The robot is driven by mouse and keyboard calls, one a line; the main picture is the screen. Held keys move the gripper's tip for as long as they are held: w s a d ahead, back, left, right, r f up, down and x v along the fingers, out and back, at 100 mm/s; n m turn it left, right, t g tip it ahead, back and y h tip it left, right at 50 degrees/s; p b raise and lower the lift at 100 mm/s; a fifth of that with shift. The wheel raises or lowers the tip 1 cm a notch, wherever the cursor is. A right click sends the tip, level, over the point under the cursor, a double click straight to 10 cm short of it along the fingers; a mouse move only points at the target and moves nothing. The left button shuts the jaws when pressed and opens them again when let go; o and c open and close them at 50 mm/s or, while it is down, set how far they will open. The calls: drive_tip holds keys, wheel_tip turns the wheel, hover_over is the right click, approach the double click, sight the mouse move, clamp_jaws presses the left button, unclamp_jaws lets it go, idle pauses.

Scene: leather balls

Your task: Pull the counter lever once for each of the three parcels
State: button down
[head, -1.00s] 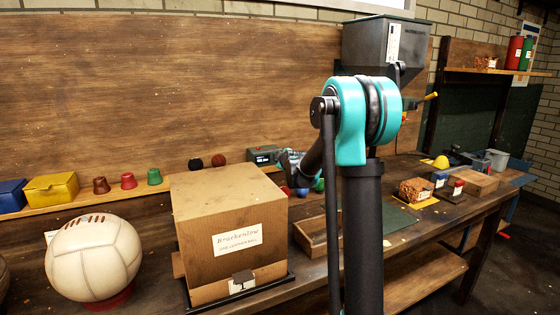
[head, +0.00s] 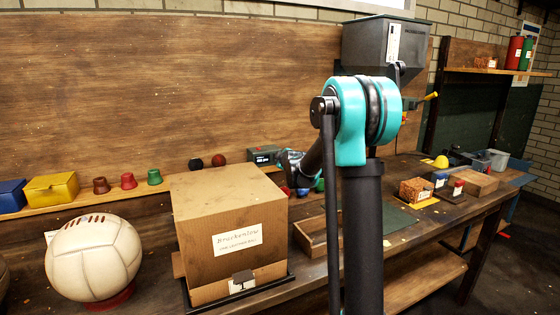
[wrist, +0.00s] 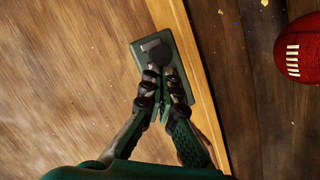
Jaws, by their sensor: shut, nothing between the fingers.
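The counter (head: 264,155) is a small dark green box with a display, on the back ledge behind the carton; its digits are too small to read. In the wrist view the counter (wrist: 182,57) lies at the ledge, with a dark rounded part, seemingly its lever (wrist: 157,52), on it. My gripper (wrist: 164,92) is shut and empty, its fingertips over the counter close to that part; I cannot tell if they touch. One parcel, a labelled cardboard carton (head: 215,215), stands on a dark tray.
A white leather ball (head: 94,255) sits left of the carton. Several coloured cups and a yellow box (head: 52,189) line the ledge. A red laced ball (wrist: 300,48) lies right of the counter. An open wooden tray (head: 312,235) is right of the carton.

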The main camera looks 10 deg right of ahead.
drive_tip(key=shift+r, duration=0.8)
